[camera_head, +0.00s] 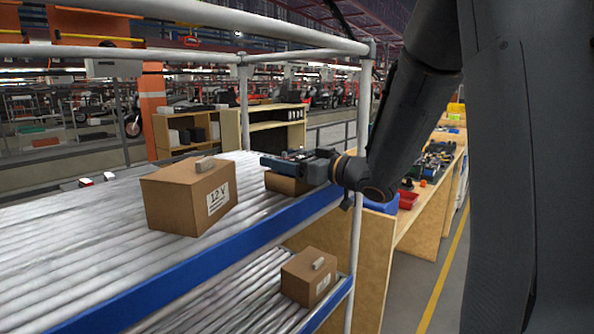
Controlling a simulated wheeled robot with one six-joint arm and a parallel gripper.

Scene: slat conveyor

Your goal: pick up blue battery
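No blue battery can be made out clearly. My gripper (272,161) reaches in from the right, level above the upper slat conveyor (60,240). It is over a brown cardboard box (286,184), which it partly hides. Its fingers are seen from the side and look dark, with a bluish tint near the tip. I cannot tell whether they are apart or closed, or whether they hold anything.
Another box (309,277) sits on the lower level. A metal post (363,110) rises at the conveyor's corner. A wooden workbench (432,190) holds bins.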

